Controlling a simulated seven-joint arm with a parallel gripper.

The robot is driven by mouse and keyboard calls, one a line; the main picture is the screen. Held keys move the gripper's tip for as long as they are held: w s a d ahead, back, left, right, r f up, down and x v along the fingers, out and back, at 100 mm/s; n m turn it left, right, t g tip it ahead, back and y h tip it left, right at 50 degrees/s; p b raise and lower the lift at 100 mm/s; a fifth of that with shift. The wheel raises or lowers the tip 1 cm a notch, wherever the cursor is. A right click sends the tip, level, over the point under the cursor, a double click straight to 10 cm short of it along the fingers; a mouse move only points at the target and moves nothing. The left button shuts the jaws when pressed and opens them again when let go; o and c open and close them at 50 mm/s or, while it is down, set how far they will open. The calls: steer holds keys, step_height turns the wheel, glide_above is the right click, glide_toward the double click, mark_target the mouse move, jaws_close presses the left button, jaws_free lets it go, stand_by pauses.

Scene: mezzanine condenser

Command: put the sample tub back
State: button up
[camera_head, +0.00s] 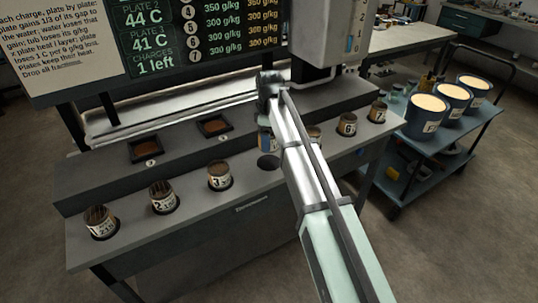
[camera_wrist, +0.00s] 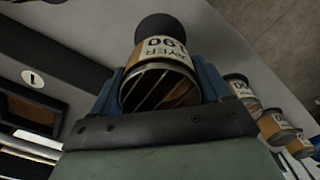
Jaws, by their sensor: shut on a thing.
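The sample tub (camera_wrist: 163,47) is between the blue fingers of my gripper (camera_wrist: 160,84), which is shut on it. Its white label reads "LAYER" with a number below, and slats cross its open top. In the head view, my gripper (camera_head: 267,141) holds the tub above the bench, just behind an empty round hole (camera_head: 268,162). My arm hides part of the tub there. The dark hole also shows in the wrist view (camera_wrist: 161,26), beyond the tub and partly covered by it. The tub appears apart from the hole.
Tubs stand in the row to the left (camera_head: 219,176) and right (camera_head: 348,125) of the hole. Two square recesses (camera_head: 213,126) lie on the raised ledge behind. A column (camera_head: 318,40) stands above my arm. A blue cart (camera_head: 430,150) with large buckets is at right.

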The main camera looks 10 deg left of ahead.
steer(key=shift+f, duration=3.45)
steer(key=shift+f, duration=0.1)
steer(key=o, duration=1.4)
steer(key=shift+o, duration=0.2)
step_height(320, 180, up, 12)
steer(key=shift+r, duration=0.1)
